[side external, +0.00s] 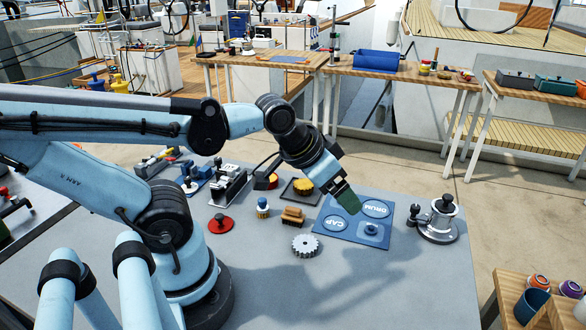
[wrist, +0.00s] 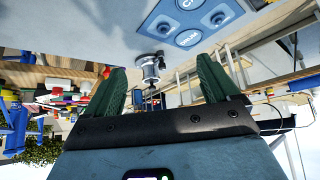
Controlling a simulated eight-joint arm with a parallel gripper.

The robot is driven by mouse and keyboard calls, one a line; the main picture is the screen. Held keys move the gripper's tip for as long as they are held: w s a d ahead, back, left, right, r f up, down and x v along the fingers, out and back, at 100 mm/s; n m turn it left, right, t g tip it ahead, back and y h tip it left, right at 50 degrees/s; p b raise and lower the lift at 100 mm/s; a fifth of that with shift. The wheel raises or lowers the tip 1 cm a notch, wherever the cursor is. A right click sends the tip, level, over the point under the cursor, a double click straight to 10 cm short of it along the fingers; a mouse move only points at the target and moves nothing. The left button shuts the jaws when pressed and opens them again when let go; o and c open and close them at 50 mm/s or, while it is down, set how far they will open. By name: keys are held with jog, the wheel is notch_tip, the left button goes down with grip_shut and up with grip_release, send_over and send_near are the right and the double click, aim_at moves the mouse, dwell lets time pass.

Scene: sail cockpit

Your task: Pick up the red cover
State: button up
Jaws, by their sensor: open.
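My gripper (side external: 350,202) is open and empty, above the blue mat and well to the right of the red cover. Both green fingers stand apart in the wrist view (wrist: 163,78). I cannot see the red cover in the wrist view.
The blue mat (side external: 346,238) has circles marked CAP and DRUM. A metal winch (side external: 438,221) stands right of it. A toothed grey gear (side external: 305,245), a wooden brush (side external: 292,217) and a small blue-topped jar (side external: 263,208) lie between mat and cover. The table's front is clear.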

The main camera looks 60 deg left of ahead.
jog(key=s+a+f+g+y, duration=0.2)
jog(key=s+a+g, duration=0.25)
jog(key=a, duration=0.55)
jog(key=g+h, duration=0.2)
jog(key=g, duration=0.2)
send_near(220, 215)
jog(key=shift+s+a+f, duration=0.1)
jog(key=shift+s+f, duration=0.1)
jog(key=shift+f, duration=1.4)
jog(key=shift+s+d+f, duration=0.1)
jog(key=shift+s+f, duration=0.1)
jog(key=shift+f, duration=1.4)
jog(key=shift+s+a+f, duration=0.1)
jog(key=shift+s+f, duration=0.1)
jog(key=shift+f, duration=1.4)
jog(key=shift+c, duration=0.3)
jog(key=c, duration=1.2)
